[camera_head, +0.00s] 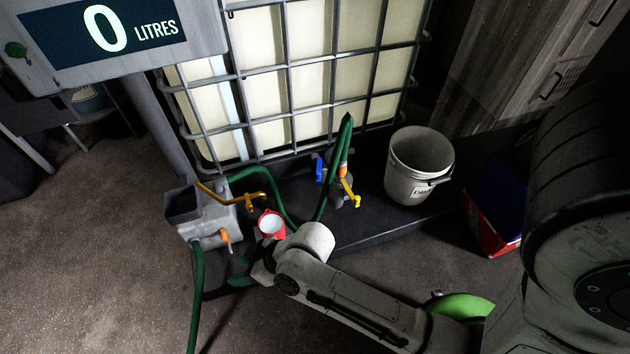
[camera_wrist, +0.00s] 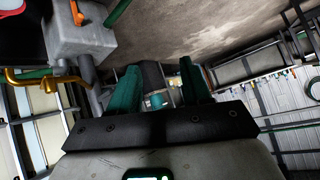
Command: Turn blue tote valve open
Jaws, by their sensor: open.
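The blue valve handle (camera_head: 319,168) stands upright at the foot of the caged tote (camera_head: 290,65) in the head view, beside a green hose and a yellow handle (camera_head: 349,192). My gripper (camera_head: 240,272) is low and to the left of the blue handle, well apart from it, below the grey metal box. In the wrist view its teal fingers (camera_wrist: 160,85) are spread with nothing held between them. The blue handle is not seen in the wrist view.
A grey box (camera_head: 210,215) with orange and yellow handles stands close to my gripper; it also shows in the wrist view (camera_wrist: 80,38). A white bucket (camera_head: 418,165) stands right of the valve. Green hoses run between.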

